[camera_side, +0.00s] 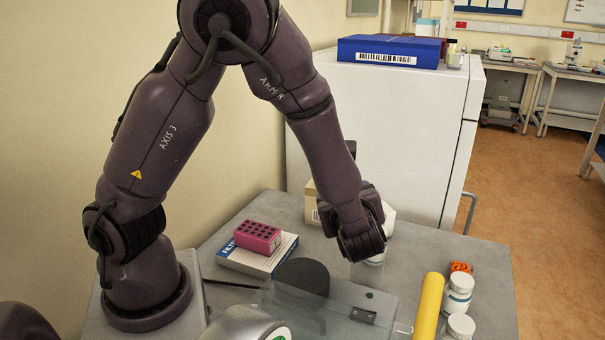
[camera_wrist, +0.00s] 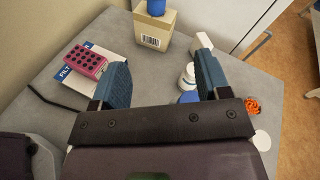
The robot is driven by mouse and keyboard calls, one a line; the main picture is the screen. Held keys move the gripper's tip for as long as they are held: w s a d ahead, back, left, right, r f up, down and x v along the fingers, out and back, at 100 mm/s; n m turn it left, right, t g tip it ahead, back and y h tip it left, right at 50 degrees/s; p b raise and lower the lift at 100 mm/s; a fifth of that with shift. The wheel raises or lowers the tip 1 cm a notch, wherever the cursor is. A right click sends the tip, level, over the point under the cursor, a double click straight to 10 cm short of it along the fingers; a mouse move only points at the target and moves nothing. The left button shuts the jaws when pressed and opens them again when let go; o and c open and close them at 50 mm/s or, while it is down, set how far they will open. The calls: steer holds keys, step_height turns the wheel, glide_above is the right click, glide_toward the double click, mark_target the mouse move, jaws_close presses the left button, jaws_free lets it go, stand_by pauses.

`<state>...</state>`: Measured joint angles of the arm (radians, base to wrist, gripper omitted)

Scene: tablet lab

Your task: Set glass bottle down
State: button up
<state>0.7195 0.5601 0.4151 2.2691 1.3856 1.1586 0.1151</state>
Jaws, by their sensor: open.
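My gripper (camera_side: 364,240) is low over the grey table in the side view. In the wrist view its two blue fingers (camera_wrist: 162,65) are spread apart with nothing held between them. A small pale bottle (camera_side: 375,260) shows partly below my gripper in the side view; the gripper hides most of it. In the wrist view a white bottle with a blue label (camera_wrist: 187,74) stands beside the right finger, which partly covers it. I cannot tell whether either is the glass bottle. No contact between the fingers and a bottle is visible.
A pink rack (camera_side: 257,237) lies on a white-and-blue box (camera_side: 259,258). A beige blue-capped container (camera_wrist: 153,28) stands at the back. A black cylinder (camera_side: 302,275), yellow cylinder (camera_side: 428,305), white jar (camera_side: 459,292) and orange item (camera_side: 461,267) are nearby. Bare table (camera_wrist: 135,60) shows between the fingers.

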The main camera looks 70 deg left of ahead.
steer(key=s+r+n+g+h, duration=0.45)
steer(key=s+n+h, duration=0.4)
steer(key=n, duration=0.25)
steer(key=s+d+r+n+t+h, duration=0.5)
steer(key=s+r+n+h, duration=0.1)
steer(key=r+n, duration=0.1)
steer(key=shift+d+r+n, duration=0.25)
steer(key=shift+r+n, duration=0.15)
steer(key=shift+r, duration=0.15)
